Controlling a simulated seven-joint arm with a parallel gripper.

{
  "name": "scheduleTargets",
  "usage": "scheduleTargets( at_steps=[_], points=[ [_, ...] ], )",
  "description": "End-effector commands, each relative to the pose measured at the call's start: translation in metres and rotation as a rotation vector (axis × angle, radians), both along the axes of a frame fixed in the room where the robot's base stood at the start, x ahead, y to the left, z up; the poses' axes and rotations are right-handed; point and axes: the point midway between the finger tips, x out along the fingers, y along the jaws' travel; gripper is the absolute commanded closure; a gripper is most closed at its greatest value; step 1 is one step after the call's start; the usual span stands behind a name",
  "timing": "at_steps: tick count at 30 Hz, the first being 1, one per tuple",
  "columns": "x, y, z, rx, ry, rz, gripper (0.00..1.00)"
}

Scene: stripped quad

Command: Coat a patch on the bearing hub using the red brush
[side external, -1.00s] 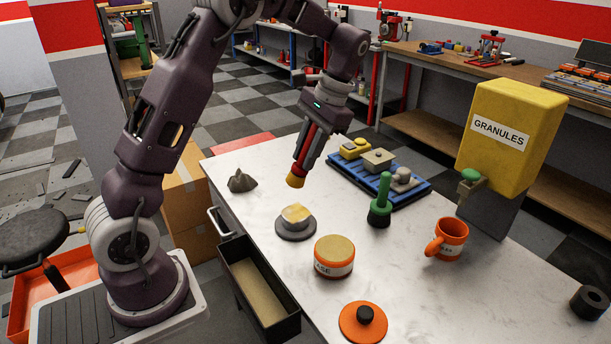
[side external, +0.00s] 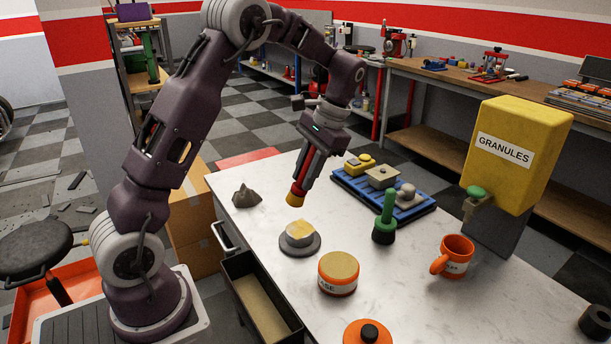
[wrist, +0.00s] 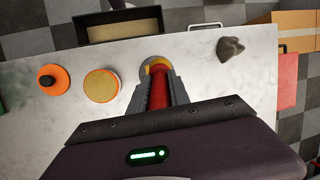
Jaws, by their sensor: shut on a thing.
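My gripper (side external: 308,174) is shut on the red brush (side external: 300,188), which points down at a tilt with its yellowish bristle end lowest. The bristle end is above the bearing hub (side external: 300,245), apart from it in the side view. The hub is a grey stepped disc on the white table, and yellow coating covers part of its top. In the wrist view the red brush (wrist: 158,92) lies between my fingers, and its tip overlaps the hub (wrist: 145,70), hiding much of it. An open orange-rimmed grease pot (side external: 338,285) stands in front of the hub.
An orange lid (side external: 345,334) lies near the front edge. A green-handled brush (side external: 385,225) stands right of the hub, before a blue tray (side external: 415,206). An orange mug (side external: 455,262) and yellow granules dispenser (side external: 520,150) are further right. A grey lump (side external: 246,197) and open drawer (side external: 235,275) are left.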

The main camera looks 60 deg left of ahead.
Motion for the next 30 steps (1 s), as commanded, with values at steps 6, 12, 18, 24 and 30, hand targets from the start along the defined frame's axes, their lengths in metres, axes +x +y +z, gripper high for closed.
scheduleTargets(
  at_steps=[6, 12, 18, 24, 30],
  points=[
    [0.000, 0.000, -0.007, 0.000, 0.001, -0.001, 1.00],
    [-0.001, 0.000, -0.022, -0.001, 0.003, -0.001, 1.00],
    [0.000, 0.000, -0.041, 0.000, 0.003, 0.000, 1.00],
    [0.000, 0.000, -0.059, -0.001, 0.002, -0.001, 1.00],
    [-0.001, 0.000, -0.084, -0.001, 0.004, -0.001, 1.00]
  ],
)
